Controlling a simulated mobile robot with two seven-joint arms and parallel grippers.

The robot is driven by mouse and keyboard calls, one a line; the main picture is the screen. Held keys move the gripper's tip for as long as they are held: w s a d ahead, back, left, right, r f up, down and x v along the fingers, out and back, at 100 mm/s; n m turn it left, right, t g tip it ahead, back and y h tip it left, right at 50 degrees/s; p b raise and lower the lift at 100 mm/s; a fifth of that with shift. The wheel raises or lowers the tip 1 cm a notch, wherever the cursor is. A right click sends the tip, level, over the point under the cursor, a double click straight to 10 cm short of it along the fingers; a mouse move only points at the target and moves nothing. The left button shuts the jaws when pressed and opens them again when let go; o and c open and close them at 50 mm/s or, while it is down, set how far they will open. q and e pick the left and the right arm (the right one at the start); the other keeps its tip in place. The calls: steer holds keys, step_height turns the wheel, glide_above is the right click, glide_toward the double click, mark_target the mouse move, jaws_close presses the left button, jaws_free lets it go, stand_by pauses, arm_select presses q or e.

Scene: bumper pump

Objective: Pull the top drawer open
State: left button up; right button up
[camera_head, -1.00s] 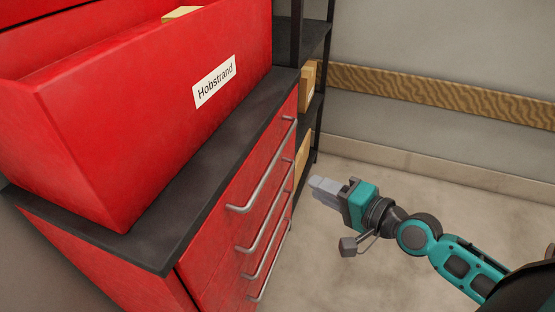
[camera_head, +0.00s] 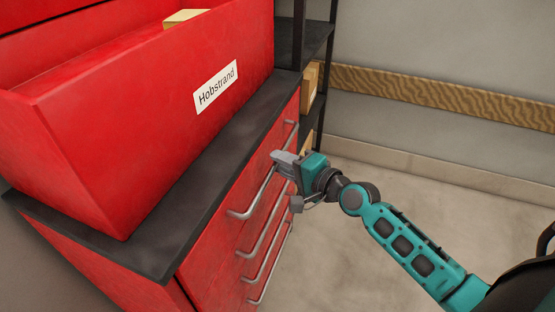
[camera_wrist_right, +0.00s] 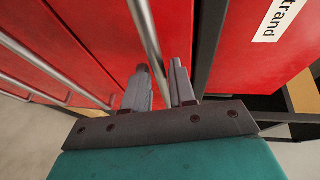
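The top drawer (camera_head: 232,190) of the red cabinet is shut, its front level with the drawers below. Its long metal handle (camera_head: 253,203) runs along the front and also shows in the right wrist view (camera_wrist_right: 147,35). My right gripper (camera_head: 281,159) is at the far part of this handle. In the right wrist view, the two fingers of my right gripper (camera_wrist_right: 161,82) stand apart with the bar between them. I cannot tell whether either finger touches the bar. My left gripper is not in view.
A red bin (camera_head: 130,110) labelled Hobstrand stands on the dark cabinet top (camera_head: 180,215). Lower drawer handles (camera_head: 262,232) lie below. A dark shelf rack (camera_head: 315,45) with boxes stands behind. The floor (camera_head: 370,260) right of the cabinet is clear.

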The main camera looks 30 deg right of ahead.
steer(key=shift+x, duration=0.9)
jaws_close()
